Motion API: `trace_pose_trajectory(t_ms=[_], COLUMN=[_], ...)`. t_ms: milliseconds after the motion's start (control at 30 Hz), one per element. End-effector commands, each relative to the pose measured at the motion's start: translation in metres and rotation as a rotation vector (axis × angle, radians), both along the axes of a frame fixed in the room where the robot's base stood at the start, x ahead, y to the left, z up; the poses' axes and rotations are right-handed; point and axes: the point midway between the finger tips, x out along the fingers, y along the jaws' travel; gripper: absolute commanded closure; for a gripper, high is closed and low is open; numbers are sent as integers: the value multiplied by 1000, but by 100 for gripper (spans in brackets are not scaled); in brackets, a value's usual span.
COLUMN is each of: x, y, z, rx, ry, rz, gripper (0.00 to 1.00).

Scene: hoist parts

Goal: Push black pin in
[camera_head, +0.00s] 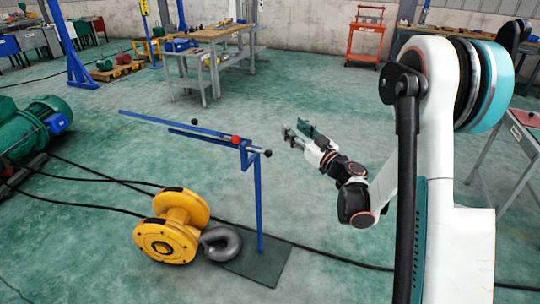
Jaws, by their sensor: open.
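A blue stand (259,215) rises from a dark base plate on the floor and carries two long blue bars at its top. A pin with a black ball end (267,153) sticks out at the right of the stand's top. Another black ball (195,122) shows further left by the bars, and a red ball (235,139) sits between them. I cannot tell how deep either black-ended part sits. My gripper (296,132) is open and empty, to the right of and above the right black ball in the picture, apart from it.
A yellow hoist part (172,228) and a grey hook (220,243) lie on the floor left of the stand. A black cable (325,257) crosses the floor. A green motor (35,125) is at the left. Workbenches (205,50) stand behind.

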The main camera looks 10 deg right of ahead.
Motion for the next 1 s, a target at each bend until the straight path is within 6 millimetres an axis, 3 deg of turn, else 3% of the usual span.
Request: trace_pose_trajectory(t_ms=[33,100,200,333,467,667,1000], x=[0,-3,-9,-16,-18,-6,45], y=[-1,1,5,6,8,17,48], z=[-28,-59,-98,-130,-141,-138,-142], rx=[-4,-9,-12,-14,-15,-16,-15], ry=[20,53,98,142,161,162,160], rz=[34,81,136,178,195,199,197], gripper=[56,56,56,56,56,56,56])
